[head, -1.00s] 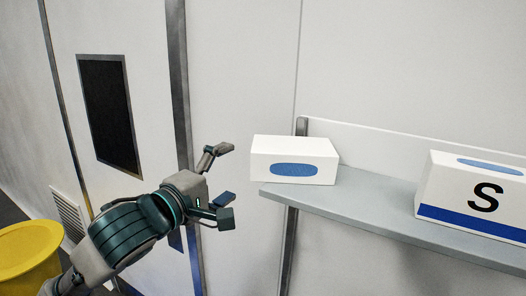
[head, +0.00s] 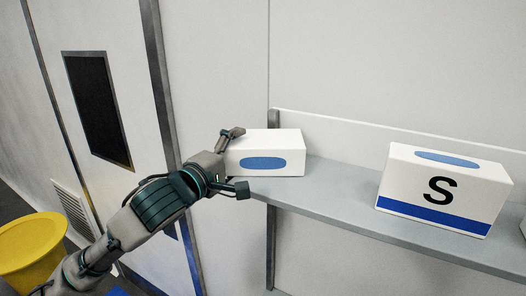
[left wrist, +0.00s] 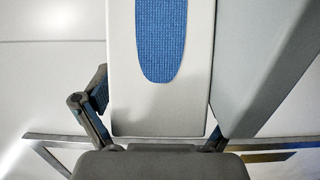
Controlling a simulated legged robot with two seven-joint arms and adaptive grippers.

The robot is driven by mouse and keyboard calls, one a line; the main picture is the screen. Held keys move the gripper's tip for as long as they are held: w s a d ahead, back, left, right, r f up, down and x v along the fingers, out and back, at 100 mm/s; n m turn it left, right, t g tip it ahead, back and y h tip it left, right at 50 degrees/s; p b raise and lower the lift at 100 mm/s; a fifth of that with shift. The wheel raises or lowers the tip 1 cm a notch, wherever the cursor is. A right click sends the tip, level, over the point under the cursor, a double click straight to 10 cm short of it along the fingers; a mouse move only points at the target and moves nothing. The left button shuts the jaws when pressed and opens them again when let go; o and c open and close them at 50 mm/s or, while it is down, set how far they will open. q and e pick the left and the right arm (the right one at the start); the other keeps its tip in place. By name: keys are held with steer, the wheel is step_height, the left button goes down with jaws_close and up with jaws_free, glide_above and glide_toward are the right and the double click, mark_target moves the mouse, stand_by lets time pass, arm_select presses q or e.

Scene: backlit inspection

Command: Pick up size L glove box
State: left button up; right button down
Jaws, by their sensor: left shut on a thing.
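A white box (head: 285,150) with a blue oval on its facing side lies at the left end of a grey shelf (head: 335,200). No size letter shows on it. My left gripper (head: 240,161) is shut on the left end of this box, one finger along its top edge and one below at its front. In the left wrist view the box (left wrist: 160,112) lies between the two fingers (left wrist: 158,125), its blue oval facing the camera. My right gripper is not in view.
A white box marked S (head: 440,195), with a blue band, stands farther right on the shelf. A sliver of another thing shows at the right edge. Shelf space between the two boxes is clear. A yellow bin (head: 32,245) stands at lower left, by a door with a dark window (head: 98,108).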

arm_select(q)
steer(key=shift+a, duration=0.45)
steer(key=c, duration=1.1)
steer(key=shift+d, duration=0.25)
steer(key=shift+c, duration=0.2)
